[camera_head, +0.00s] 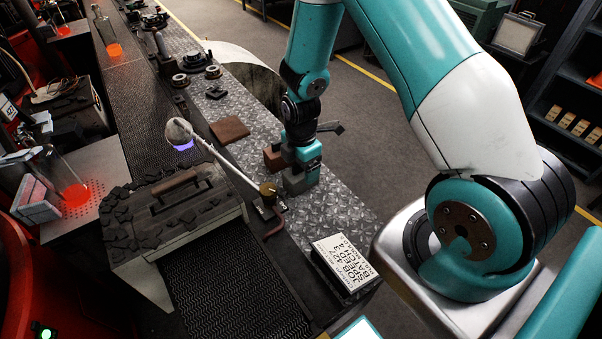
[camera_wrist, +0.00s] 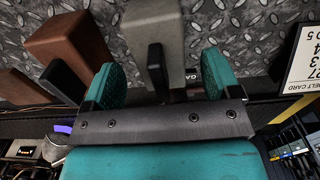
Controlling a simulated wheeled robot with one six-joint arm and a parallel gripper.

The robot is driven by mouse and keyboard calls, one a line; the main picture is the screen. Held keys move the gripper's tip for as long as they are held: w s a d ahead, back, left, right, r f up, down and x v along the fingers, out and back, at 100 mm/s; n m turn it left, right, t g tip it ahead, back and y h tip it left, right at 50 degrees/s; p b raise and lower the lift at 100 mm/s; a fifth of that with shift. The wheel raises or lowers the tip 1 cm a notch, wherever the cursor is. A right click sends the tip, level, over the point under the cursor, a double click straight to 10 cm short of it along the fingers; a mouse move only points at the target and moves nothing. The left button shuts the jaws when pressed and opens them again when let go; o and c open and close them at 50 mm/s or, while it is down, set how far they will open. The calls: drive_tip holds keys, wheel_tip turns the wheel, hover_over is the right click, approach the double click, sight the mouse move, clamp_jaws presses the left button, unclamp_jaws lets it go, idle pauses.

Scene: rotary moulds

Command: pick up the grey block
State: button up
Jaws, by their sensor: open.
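The grey block (camera_head: 297,184) stands on the diamond-plate bench in the head view, partly hidden by my gripper (camera_head: 304,168) just above and beside it. In the wrist view the grey block (camera_wrist: 156,28) is at the top middle, with a dark upright tab or handle (camera_wrist: 155,65) on its near side. My gripper (camera_wrist: 160,72) is open there, its two teal fingers apart on either side of that tab. The fingers do not visibly grip the block. Whether they touch it I cannot tell.
A brown block (camera_head: 273,157) stands close left of the grey one, also in the wrist view (camera_wrist: 70,42). A white printed card (camera_head: 345,262) lies nearer the front. A lamp arm (camera_head: 228,168) reaches over the bench's left edge.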

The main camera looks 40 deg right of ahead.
drive_tip(key=shift+f+p, duration=0.35)
drive_tip(key=shift+f, duration=1.05)
drive_tip(key=c, duration=1.4)
drive_tip(key=shift+c, duration=0.6)
drive_tip(key=shift+r, duration=0.1)
